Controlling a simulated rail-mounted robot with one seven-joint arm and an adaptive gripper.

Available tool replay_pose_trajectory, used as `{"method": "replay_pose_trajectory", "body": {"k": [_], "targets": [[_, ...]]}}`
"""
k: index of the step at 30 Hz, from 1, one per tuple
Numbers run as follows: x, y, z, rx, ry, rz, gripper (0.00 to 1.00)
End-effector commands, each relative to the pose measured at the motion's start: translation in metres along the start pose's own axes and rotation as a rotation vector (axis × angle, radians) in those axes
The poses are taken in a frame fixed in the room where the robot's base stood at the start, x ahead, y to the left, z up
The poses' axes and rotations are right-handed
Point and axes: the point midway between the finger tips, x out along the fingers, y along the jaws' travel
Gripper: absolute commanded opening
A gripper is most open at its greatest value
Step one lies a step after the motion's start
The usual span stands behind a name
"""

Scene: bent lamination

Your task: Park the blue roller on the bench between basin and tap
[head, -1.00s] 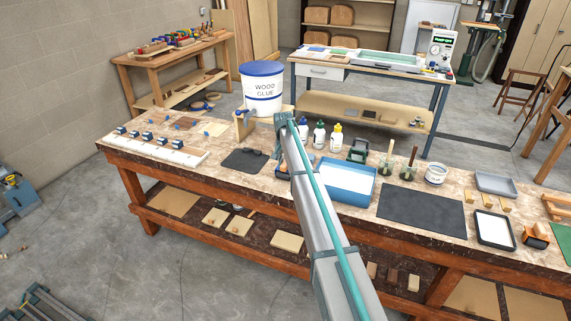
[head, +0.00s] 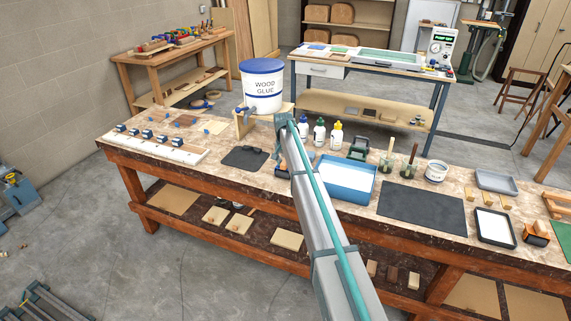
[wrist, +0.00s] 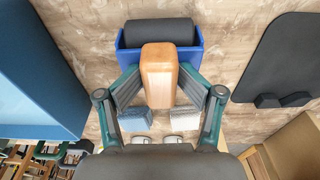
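The blue roller (wrist: 123,56) has a blue frame, a dark cylinder and a wooden handle, and lies near the top middle of the wrist view. The handle points toward my gripper (wrist: 160,76), between its two fingers. The fingers are spread, with a narrow gap at each side of the handle near the tips. The blue basin (wrist: 35,65) is at the left of the wrist view and stands on the bench in the head view (head: 346,193). The tap (head: 243,112) is on the white glue bucket (head: 262,90). In the head view my arm hides most of the roller.
A dark mat (wrist: 285,60) lies right of the roller, with bare bench (wrist: 225,30) between them. A wooden stand (head: 240,127) holds the bucket. Small bottles (head: 319,133) stand behind the basin. A large dark mat (head: 420,208) lies to its right.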

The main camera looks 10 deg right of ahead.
Motion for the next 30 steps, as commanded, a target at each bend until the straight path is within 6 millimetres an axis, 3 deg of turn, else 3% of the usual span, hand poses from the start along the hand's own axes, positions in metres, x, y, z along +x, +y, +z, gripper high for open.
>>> {"method": "replay_pose_trajectory", "body": {"k": [8,15,30], "targets": [[-0.001,0.000,-0.001,0.000,0.001,0.001,0.56],[-0.019,0.000,-0.002,0.000,0.003,-0.001,0.56],[-0.112,-0.001,-0.003,0.000,0.004,-0.002,0.56]]}}
